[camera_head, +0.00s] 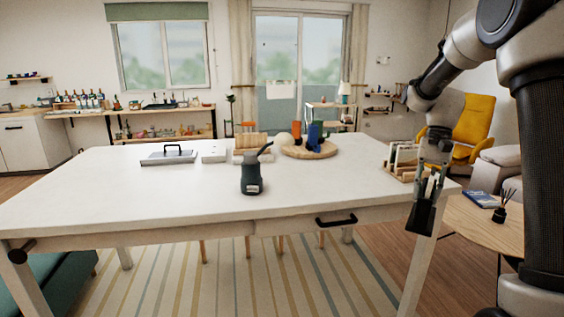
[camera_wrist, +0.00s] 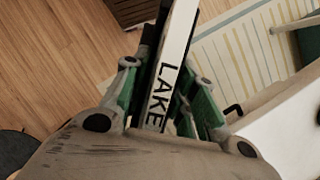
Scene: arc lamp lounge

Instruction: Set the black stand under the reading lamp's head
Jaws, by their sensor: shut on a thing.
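The fingers hide much of the stand's upper part. A small lamp with a pale shade (camera_head: 344,89) stands far back; I cannot tell if it is the reading lamp.
A round side table (camera_head: 472,222) at right holds a blue book (camera_head: 480,199) and a reed diffuser (camera_head: 499,214). A yellow chair (camera_head: 474,118) stands behind.

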